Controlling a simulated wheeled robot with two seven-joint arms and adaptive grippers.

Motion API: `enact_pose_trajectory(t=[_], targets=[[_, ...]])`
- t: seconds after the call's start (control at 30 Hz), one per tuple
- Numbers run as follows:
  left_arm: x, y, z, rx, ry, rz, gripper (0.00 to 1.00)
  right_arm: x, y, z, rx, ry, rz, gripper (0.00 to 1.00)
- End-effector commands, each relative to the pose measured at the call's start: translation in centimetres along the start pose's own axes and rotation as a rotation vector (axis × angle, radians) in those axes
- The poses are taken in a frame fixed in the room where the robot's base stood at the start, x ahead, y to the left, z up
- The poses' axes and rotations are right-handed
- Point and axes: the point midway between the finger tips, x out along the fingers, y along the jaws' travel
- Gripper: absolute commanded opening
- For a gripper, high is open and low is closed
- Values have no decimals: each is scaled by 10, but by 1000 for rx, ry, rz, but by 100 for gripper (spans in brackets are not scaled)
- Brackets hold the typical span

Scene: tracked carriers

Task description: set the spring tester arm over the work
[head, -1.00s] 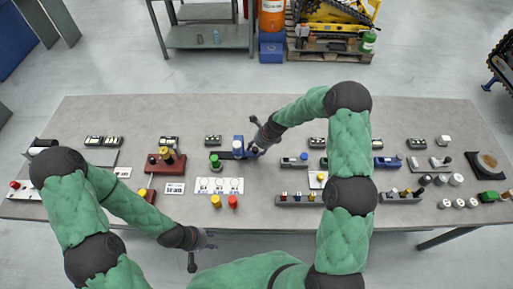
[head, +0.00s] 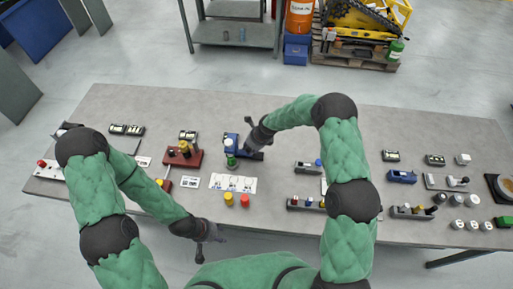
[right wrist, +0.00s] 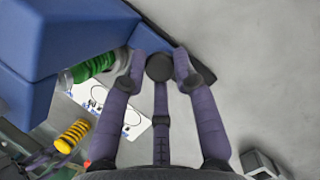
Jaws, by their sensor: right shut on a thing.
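The spring tester (head: 230,138) is a blue block with a blue arm, standing mid-table. In the right wrist view its blue body (right wrist: 60,35) fills the upper left. A green spring (right wrist: 92,68) sits close to the blue body, partly covered by it; it also shows in the head view (head: 231,162). My right gripper (head: 249,147) is at the tester's right side. Its fingers (right wrist: 160,70) are closed around a dark round knob (right wrist: 159,67) beside the blue part. My left gripper (head: 217,232) hangs off the table's front edge, touching nothing; its opening is too small to judge.
A white card (head: 232,183) with printed circles lies in front of the tester. A yellow spring (head: 229,198) and a red one (head: 244,200) stand before it. A dark red fixture (head: 182,158) is to the left. Grey table is clear behind the tester.

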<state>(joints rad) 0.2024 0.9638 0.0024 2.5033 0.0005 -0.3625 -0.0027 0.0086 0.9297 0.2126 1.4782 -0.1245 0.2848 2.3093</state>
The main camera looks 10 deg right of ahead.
Motion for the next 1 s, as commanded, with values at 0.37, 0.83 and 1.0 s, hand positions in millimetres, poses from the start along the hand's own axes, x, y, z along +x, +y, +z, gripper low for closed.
enact_pose_trajectory(t=[0.37, 0.83, 1.0], targets=[[0, 0, 0, 0, 0, 0, 40, -2, -1, 5, -3, -7, -6, 52], [0, 0, 0, 0, 0, 0, 40, -24, -1, 4, -2, -5, -4, 52], [0, 0, 0, 0, 0, 0, 40, -55, -1, 4, -2, -7, -6, 52]])
